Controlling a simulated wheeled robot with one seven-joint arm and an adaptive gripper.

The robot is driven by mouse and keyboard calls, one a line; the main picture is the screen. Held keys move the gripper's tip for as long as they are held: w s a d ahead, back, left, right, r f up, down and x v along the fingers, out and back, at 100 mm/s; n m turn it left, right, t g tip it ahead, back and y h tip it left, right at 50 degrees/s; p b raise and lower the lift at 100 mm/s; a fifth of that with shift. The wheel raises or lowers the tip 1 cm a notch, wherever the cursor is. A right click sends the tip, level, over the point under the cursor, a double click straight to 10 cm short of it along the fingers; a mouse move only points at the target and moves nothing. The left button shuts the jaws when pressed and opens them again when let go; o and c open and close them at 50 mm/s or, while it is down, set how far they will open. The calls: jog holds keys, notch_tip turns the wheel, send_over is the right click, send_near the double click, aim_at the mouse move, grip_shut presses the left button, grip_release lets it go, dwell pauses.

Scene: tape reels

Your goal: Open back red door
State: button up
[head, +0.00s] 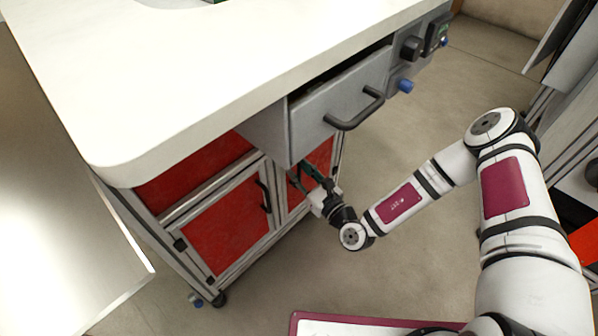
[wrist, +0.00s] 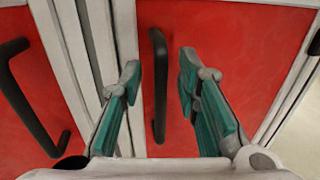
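The back red door (head: 321,156) is on the cabinet under the white worktop, partly hidden by my gripper and the grey drawer. It fills the right of the wrist view (wrist: 245,50) and looks shut. Its black bar handle (wrist: 157,50) stands upright near the door's left edge. My gripper (head: 302,177) is at this door, below the drawer. In the wrist view its green fingers (wrist: 160,78) are open, one on each side of the handle. I see no finger touching the handle. How deep the handle sits between them is unclear.
The front red door (head: 225,228) is beside it, with its own black handle (head: 264,196). The grey drawer (head: 345,98) stands out above my gripper, with a black handle (head: 357,110). The white worktop (head: 220,60) overhangs the cabinet. Floor (head: 420,130) is clear right of the cabinet.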

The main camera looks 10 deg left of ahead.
jog(key=shift+w+a, duration=0.15)
jog(key=shift+w, duration=0.1)
grip_shut()
jog(key=shift+s, duration=0.1)
